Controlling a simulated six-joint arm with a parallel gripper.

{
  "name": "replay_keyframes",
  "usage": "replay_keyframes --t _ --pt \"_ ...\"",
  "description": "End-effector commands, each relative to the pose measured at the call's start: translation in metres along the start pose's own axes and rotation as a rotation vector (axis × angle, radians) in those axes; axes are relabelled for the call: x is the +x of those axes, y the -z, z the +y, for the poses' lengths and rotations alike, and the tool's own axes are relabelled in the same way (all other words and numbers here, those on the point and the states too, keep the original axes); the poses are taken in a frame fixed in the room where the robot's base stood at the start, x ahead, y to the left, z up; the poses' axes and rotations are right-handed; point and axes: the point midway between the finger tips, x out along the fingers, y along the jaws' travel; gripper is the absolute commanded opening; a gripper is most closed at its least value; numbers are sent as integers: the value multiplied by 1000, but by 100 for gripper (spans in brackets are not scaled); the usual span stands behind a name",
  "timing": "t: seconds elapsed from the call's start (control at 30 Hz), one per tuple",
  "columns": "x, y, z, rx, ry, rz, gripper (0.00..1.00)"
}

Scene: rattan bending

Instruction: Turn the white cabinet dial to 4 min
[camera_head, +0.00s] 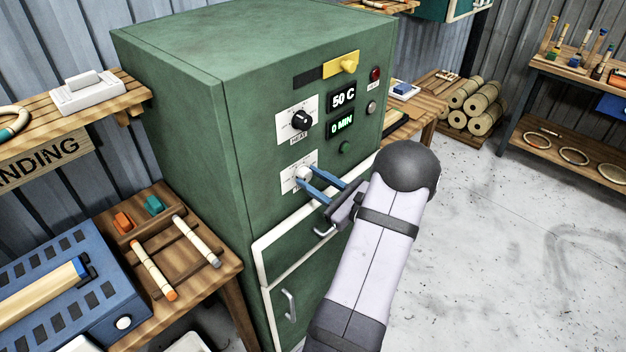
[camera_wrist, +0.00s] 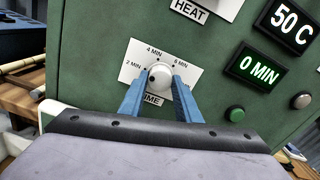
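The white dial (camera_head: 302,172) sits on a white TIME plate on the front of the green cabinet (camera_head: 205,130). In the wrist view the dial (camera_wrist: 160,76) has a dark spot on its left side, and the plate around it (camera_wrist: 138,51) is marked 2 MIN, 4 MIN and 6 MIN. The green readout (camera_wrist: 260,66) shows 0 MIN. My gripper (camera_head: 305,178) has its blue fingers open, one on each side of the dial. In the wrist view my gripper (camera_wrist: 159,82) shows narrow gaps beside the dial; I cannot tell if either finger touches it.
The black HEAT dial (camera_head: 301,120) is above, with the 50 C readout (camera_head: 343,99) to its right. A green button (camera_head: 344,148) is right of the white dial. A white-framed door with a handle (camera_head: 325,232) lies below. A wooden table (camera_head: 190,300) stands left.

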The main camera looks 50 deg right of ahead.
Motion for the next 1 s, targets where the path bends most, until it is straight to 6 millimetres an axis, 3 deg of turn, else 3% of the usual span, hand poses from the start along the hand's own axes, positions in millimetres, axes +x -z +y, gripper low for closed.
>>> replay_keyframes --t 0.47,1.0 --pt "0 -1 0 117 -1 0 8" --pt "0 -2 0 589 -1 -1 8"
